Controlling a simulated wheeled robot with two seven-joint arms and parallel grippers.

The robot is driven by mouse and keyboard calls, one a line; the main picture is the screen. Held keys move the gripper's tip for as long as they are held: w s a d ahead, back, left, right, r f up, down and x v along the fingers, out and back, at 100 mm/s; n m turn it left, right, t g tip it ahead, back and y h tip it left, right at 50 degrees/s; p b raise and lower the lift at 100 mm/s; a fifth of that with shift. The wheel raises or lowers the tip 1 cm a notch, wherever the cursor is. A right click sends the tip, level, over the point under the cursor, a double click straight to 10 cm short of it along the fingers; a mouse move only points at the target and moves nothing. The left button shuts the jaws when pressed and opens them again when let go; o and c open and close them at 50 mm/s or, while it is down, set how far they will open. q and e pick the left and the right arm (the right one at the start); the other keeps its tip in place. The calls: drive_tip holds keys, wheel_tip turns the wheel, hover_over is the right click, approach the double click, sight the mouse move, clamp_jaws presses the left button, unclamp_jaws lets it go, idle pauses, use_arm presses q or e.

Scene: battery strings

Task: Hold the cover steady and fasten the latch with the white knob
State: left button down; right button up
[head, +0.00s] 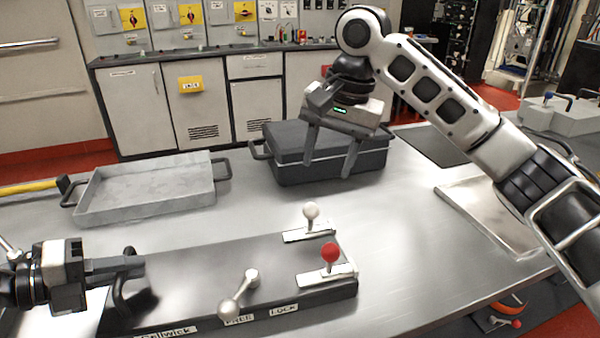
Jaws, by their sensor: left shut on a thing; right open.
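The cover (190,275) is a flat dark panel lying on the metal table, with a black bar handle (120,296) at its left end. My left gripper (132,266) is shut on this handle. The latch with the white knob (311,211) sits on a pale plate at the cover's far right corner. A second latch with a red knob (330,252) sits nearer, at the right edge. My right gripper (329,168) is open and empty, its fingers pointing down above and behind the white knob, in front of the dark case.
A grey lever (240,293) lies near the cover's front edge, by labels reading FREE and LOCK. A grey tray (150,192) stands back left and a closed dark case (285,150) at the back.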

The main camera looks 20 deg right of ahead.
use_arm(q)
drive_tip(key=shift+s+a+f, duration=0.1)
drive_tip(key=shift+f, duration=0.45)
drive_tip(key=c, duration=1.4)
unclamp_jaws()
drive_tip(key=shift+o, duration=0.2)
drive_tip(key=shift+r, duration=0.2)
drive_tip(key=shift+r, duration=0.1)
